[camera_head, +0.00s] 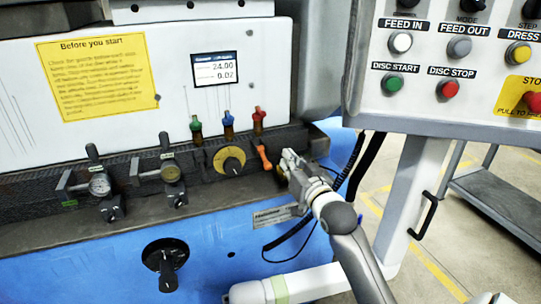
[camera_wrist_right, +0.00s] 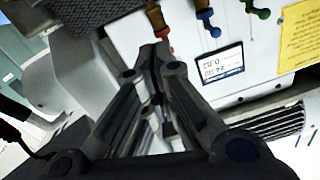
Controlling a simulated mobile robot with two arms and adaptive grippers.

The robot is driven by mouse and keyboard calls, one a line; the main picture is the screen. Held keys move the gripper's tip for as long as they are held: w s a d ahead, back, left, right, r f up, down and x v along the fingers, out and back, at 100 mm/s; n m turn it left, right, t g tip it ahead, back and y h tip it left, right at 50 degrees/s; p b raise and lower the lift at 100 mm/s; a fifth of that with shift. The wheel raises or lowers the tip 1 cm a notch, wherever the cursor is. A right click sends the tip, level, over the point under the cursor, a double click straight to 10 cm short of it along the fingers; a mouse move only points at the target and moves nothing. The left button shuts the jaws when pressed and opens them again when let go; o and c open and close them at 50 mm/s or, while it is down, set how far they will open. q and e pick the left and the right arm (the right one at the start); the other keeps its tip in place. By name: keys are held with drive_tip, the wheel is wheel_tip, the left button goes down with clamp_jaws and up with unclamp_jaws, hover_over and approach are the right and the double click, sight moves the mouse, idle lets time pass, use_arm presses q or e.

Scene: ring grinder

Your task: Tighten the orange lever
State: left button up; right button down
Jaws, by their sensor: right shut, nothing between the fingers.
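The orange lever (camera_head: 264,157) is a short, tilted handle on the dark rail of the machine, to the right of the yellow round dial (camera_head: 229,160). My right gripper (camera_head: 281,168) is just right of the lever, with its fingertips close to it. Whether they touch it, I cannot tell. In the right wrist view the fingers (camera_wrist_right: 154,52) come together at their tips with nothing between them. I cannot make out the orange lever in that view. My left gripper is not in view.
Green (camera_head: 196,129), blue (camera_head: 228,124) and red (camera_head: 259,119) knobs stand above the rail. Two gauges on clamps (camera_head: 100,184) (camera_head: 171,171) are at the left. A button panel (camera_head: 455,70) hangs at the right. A black cable (camera_head: 350,165) runs behind my right arm.

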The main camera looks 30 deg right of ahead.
drive_tip(key=p, duration=0.2)
hover_over(264, 158)
drive_tip(key=s, duration=0.4)
drive_tip(key=shift+w+d+f, duration=0.1)
drive_tip(key=shift+d+f, duration=0.05)
drive_tip(key=shift+f, duration=0.5)
drive_tip(key=shift+w+d+f, duration=0.1)
drive_tip(key=shift+f, duration=0.5)
drive_tip(key=shift+w+a+f, duration=0.1)
drive_tip(key=shift+f, duration=0.5)
